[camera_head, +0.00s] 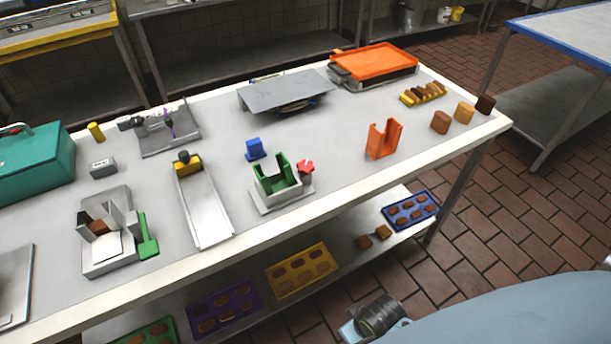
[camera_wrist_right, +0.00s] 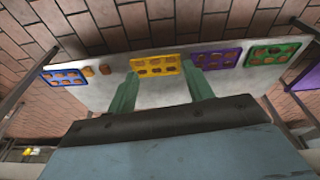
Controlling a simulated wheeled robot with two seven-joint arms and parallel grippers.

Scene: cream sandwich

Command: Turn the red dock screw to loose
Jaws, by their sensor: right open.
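The red dock screw (camera_head: 305,167) is a small knob at the right side of the green dock (camera_head: 277,182), which sits on a pale base on the worktable. Its exact turn setting is too small to tell. My right gripper (camera_wrist_right: 163,73) shows in the right wrist view with two green fingers spread apart and nothing between them. It is away from the screw, facing the lower shelf (camera_wrist_right: 105,98). Part of my right arm shows at the bottom right of the head view. My left gripper is not in view.
A blue block (camera_head: 256,149) stands behind the dock and an orange holder (camera_head: 384,139) to its right. A metal chute (camera_head: 204,205) lies to its left. The lower shelf holds several trays, including a yellow one (camera_head: 300,271). Bare tabletop lies between dock and orange holder.

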